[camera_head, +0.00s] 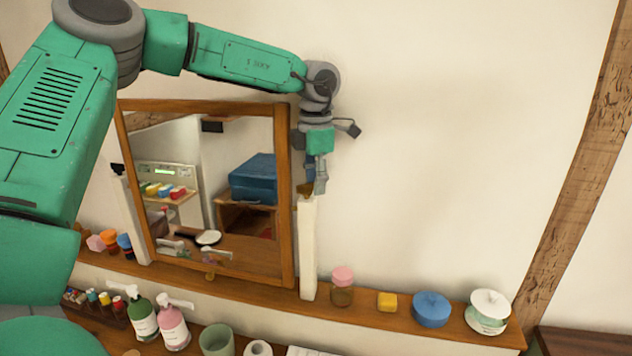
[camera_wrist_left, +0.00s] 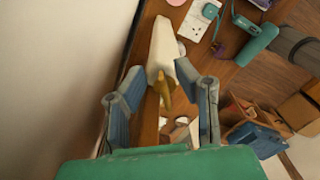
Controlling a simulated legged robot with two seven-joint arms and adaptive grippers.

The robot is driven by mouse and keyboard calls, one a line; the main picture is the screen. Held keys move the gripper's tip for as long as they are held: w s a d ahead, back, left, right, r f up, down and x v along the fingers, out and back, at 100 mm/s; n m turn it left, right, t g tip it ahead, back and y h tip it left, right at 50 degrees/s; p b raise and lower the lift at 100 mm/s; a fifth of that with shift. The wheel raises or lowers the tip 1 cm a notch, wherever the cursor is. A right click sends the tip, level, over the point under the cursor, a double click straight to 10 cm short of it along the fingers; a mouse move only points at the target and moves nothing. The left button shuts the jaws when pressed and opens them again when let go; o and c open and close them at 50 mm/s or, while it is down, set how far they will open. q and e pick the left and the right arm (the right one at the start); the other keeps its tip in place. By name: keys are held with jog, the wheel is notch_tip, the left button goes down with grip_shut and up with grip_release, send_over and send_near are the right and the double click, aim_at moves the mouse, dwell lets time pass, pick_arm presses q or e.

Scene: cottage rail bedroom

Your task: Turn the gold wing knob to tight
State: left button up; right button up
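The gold wing knob (camera_wrist_left: 163,90) shows in the left wrist view as a narrow gold piece at the end of the white post (camera_wrist_left: 162,50). In the head view the knob (camera_head: 306,188) is small and partly hidden at the top of the white post (camera_head: 308,245), beside the mirror's right edge. My left gripper (camera_head: 316,184) is at the knob, pointing down. In the left wrist view the left gripper (camera_wrist_left: 160,86) is open, with a blue-padded finger on each side of the knob and visible gaps between. My right gripper is in neither view.
The wood-framed mirror (camera_head: 285,200) stands just left of the gripper. The wall space right of the gripper is clear.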

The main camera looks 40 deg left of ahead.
pick_arm(q)
jog(key=shift+d, duration=0.1)
grip_shut()
jog(key=shift+m, duration=0.3)
jog(key=shift+s+d+m, duration=0.1)
jog(key=shift+s+m, duration=0.05)
jog(key=shift+m, duration=0.9)
jog(key=shift+s+d+m, duration=0.1)
jog(key=shift+d+m, duration=0.05)
jog(key=shift+m, duration=0.95)
jog(key=shift+s+d+m, duration=0.1)
jog(key=shift+s+m, duration=0.05)
jog(key=shift+m, duration=0.9)
grip_release()
jog(key=shift+a, duration=0.15)
